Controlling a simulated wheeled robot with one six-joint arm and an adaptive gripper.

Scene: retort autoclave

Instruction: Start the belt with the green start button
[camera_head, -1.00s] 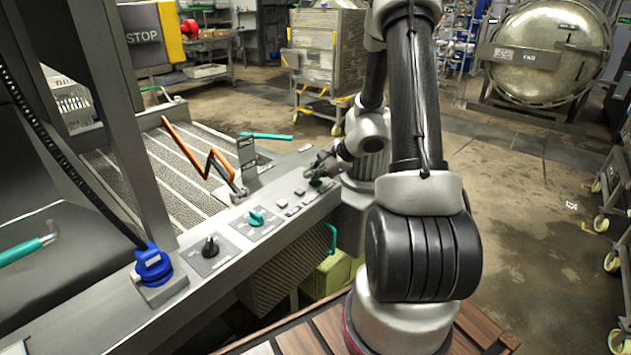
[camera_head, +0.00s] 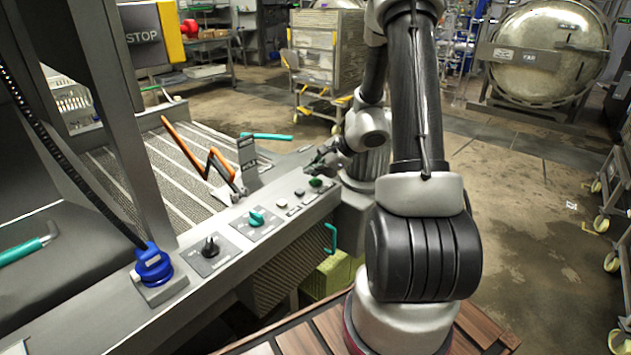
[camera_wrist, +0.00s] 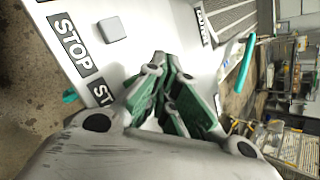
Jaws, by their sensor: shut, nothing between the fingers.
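The control panel (camera_head: 225,235) runs along the front of the machine. A dark green button (camera_head: 315,183), apparently the start button, sits near its far end. My gripper (camera_head: 314,166) is shut and empty, just above and beyond this button, apparently clear of it. In the wrist view my gripper (camera_wrist: 168,65) shows its green-padded fingers together over the pale panel. The green button cannot be made out there. A grey square button (camera_wrist: 112,28) stands beside a STOP label (camera_wrist: 72,44). The ribbed belt (camera_head: 185,187) lies behind the panel.
A teal selector knob (camera_head: 256,218), a black knob (camera_head: 210,246) and a blue round fitting (camera_head: 153,265) share the panel. An orange bent bar (camera_head: 190,150) rises behind it. A rack trolley (camera_head: 327,55) and round vessel door (camera_head: 545,55) stand farther back, with open floor between.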

